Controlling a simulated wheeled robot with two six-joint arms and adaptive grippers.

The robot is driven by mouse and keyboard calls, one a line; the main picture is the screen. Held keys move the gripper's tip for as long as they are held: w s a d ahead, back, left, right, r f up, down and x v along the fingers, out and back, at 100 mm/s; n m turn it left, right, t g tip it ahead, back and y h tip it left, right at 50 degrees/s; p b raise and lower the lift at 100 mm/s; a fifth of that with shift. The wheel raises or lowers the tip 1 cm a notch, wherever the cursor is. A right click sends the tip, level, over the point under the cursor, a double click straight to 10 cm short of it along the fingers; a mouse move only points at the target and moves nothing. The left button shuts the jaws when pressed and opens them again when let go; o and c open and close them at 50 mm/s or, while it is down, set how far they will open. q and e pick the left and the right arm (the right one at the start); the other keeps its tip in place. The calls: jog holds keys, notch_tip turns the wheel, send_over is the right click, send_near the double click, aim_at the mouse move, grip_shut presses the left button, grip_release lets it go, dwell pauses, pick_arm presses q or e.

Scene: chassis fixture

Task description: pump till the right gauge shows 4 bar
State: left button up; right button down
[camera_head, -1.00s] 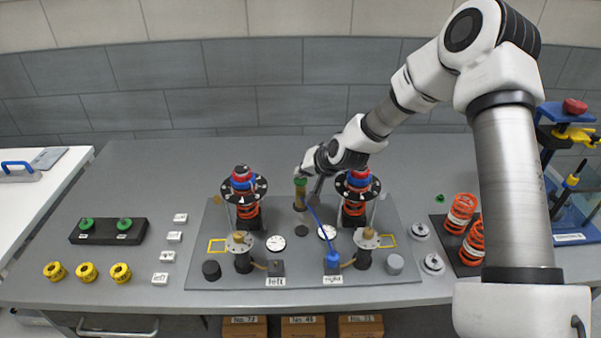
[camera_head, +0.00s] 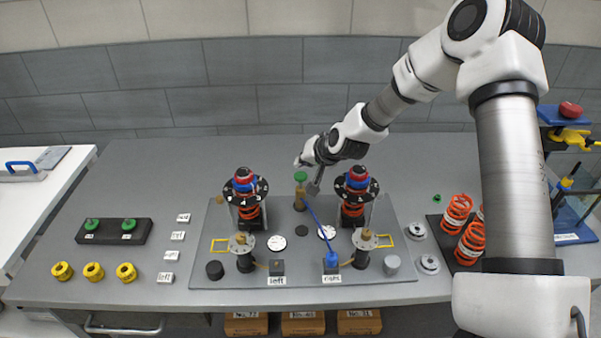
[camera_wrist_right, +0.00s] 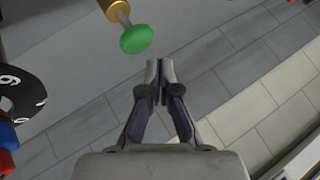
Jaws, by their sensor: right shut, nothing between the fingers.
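The pump (camera_head: 300,195) stands at the back middle of the grey plate, with a green knob (camera_head: 300,176) on top. In the right wrist view the green knob (camera_wrist_right: 136,39) and its brass-coloured shaft show apart from the fingers. A blue hose (camera_head: 316,222) runs from the pump to the block by the "right" label (camera_head: 331,279). The right gauge (camera_head: 326,232) is a white dial; its reading is too small to tell. My right gripper (camera_head: 315,188) is just right of the pump; its fingers (camera_wrist_right: 162,66) are shut and empty. My left gripper is not in view.
Two orange spring towers with numbered black discs, left (camera_head: 247,210) and right (camera_head: 354,207), flank the pump. A left gauge (camera_head: 277,243) sits beside the right one. Loose orange springs (camera_head: 457,211) and a blue press stand at the right. Free table lies behind the plate.

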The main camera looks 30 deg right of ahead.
aim_at(302, 176)
notch_tip(302, 176, up, 5)
jog(key=p, duration=0.3)
jog(key=shift+s+f+p, duration=0.1)
jog(key=shift+f+p, duration=0.1)
jog(key=shift+p, duration=0.1)
jog(key=shift+f, duration=0.1)
dwell(0.6)
